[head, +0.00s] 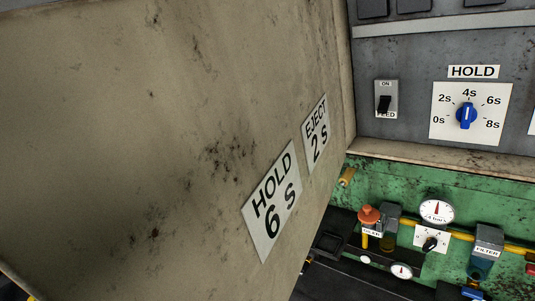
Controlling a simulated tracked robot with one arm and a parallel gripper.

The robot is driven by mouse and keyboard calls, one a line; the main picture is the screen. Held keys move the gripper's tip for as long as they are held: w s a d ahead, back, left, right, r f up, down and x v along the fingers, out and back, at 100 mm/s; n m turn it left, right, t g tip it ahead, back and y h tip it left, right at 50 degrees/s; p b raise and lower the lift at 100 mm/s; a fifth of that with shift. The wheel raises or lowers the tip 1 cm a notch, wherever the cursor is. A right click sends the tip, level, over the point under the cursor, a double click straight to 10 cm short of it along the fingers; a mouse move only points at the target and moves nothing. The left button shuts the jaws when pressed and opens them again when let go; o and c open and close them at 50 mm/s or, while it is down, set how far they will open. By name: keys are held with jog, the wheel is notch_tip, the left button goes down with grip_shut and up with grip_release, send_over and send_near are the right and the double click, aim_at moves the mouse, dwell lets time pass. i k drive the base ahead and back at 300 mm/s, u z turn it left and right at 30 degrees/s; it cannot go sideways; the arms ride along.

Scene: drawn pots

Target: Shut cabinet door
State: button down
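The cabinet door (140,130) is a large beige, stained panel that fills the left and middle of the head view. It stands open, swung out from the cabinet (410,60) at the right. Its visible face carries a "HOLD 6 s" label (272,202) and an "EJECT 2 s" label (316,135). The cabinet's grey inside shows a black FEED switch (385,103) marked ON and a blue HOLD dial (466,115) pointing up near 4s. My gripper does not show, so its distance from the door cannot be told.
Below the cabinet is a green panel (465,185) with yellow pipes, a round gauge (437,211), an orange-topped valve (369,215), a black knob (430,244) and a grey filter unit (487,240). Another small gauge (401,270) sits lower. The door hides what lies behind it.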

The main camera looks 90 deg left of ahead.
aim_at(150, 149)
jog(key=z, duration=0.05)
jog(key=k, duration=1.25)
jog(key=u, duration=1.05)
jog(key=i, duration=1)
jog(key=u, duration=0.55)
jog(key=k, duration=0.65)
jog(key=z, duration=0.15)
